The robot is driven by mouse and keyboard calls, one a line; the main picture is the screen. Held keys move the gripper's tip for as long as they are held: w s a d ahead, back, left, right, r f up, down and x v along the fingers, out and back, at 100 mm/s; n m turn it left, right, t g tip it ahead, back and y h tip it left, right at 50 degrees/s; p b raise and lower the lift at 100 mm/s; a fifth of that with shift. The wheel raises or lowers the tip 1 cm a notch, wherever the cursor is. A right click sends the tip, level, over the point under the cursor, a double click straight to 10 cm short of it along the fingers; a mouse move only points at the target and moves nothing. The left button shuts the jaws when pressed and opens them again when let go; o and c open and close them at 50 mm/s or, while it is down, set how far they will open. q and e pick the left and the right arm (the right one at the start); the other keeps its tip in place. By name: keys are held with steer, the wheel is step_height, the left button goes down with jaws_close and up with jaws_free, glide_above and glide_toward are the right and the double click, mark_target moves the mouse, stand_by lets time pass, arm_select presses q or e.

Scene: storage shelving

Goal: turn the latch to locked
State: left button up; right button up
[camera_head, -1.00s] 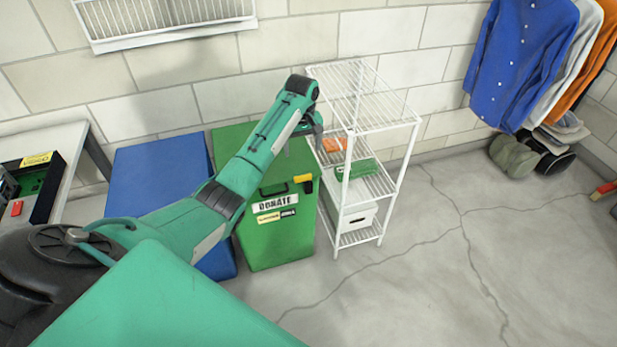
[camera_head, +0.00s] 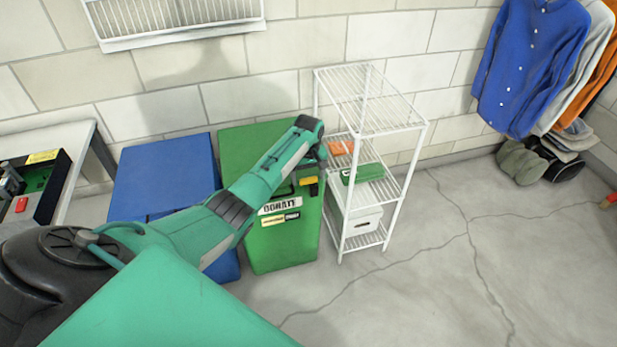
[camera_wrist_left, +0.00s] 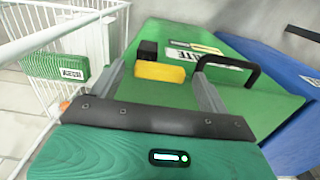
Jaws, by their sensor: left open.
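The latch is a yellow handle (camera_head: 309,182) at the upper right of the front of the green donation bin (camera_head: 284,246). In the left wrist view the yellow handle (camera_wrist_left: 160,73) lies crosswise, with a black block (camera_wrist_left: 147,50) beside it. My left gripper (camera_head: 316,162) is just above the latch in the head view. In the left wrist view its two fingers (camera_wrist_left: 158,70) are spread wide and empty, with the yellow handle between them in the picture. I cannot tell whether they touch it. My right gripper is not in view.
A black bar handle (camera_wrist_left: 232,66) is on the bin beside the latch. A white wire shelf (camera_head: 395,125) stands close to the bin's right, holding a green box (camera_head: 362,173). A blue bin (camera_head: 165,170) is on the left. The floor at the right is open.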

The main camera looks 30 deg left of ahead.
arm_select(q)
steer(key=shift+f, duration=0.15)
steer(key=shift+c, duration=0.2)
steer(key=c, duration=1)
steer(key=shift+o, duration=0.2)
